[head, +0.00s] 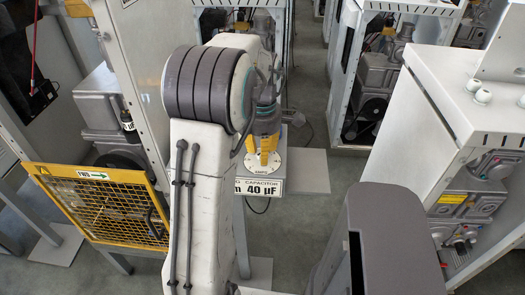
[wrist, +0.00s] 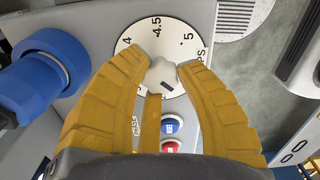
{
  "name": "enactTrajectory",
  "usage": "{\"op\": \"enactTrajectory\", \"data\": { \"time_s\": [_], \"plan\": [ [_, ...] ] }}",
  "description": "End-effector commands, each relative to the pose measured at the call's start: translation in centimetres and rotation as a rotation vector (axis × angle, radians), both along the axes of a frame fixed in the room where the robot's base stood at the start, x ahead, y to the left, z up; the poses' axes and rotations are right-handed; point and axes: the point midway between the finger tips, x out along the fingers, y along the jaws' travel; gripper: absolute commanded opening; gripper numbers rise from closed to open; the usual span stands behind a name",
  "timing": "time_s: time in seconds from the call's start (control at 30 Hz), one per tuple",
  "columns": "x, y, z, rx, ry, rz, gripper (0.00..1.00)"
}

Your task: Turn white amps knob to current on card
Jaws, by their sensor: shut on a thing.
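The white knob (wrist: 163,74) sits at the middle of a round white dial (wrist: 136,42) marked 4, 4.5 and 5 in the wrist view, with letters ending in "PS" at its edge. A short dark mark shows just below the knob; I cannot tell which number the knob points at. My gripper (wrist: 164,66) has its yellow fingers shut on the knob from both sides. In the head view my gripper (head: 263,150) is over the dial (head: 268,164), and the knob is hidden.
A blue cylindrical part (wrist: 47,62) stands left of the dial; blue (wrist: 171,126) and red (wrist: 171,147) buttons lie below. A yellow mesh guard (head: 105,208) stands at left, a white cabinet (head: 425,100) at right.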

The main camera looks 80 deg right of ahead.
Motion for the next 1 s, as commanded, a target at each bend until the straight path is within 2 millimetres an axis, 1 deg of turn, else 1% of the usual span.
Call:
{"op": "enactTrajectory", "data": {
  "time_s": [0.03, 0.1, 0.27, 0.47, 0.67, 1.0],
  "plan": [
    [-0.01, 0.02, -0.06, 0.001, 0.0, -0.001, 0.05],
    [-0.02, 0.01, -0.07, 0.001, 0.0, -0.001, 0.01],
    [-0.02, 0.04, -0.11, 0.002, 0.0, -0.013, 0.0],
    [-0.03, 0.06, -0.14, 0.003, 0.0, -0.087, 0.0],
    [-0.02, 0.09, -0.17, 0.005, 0.0, -0.24, 0.01],
    [-0.03, 0.14, -0.22, 0.006, 0.001, -0.563, 0.01]
  ]
}}
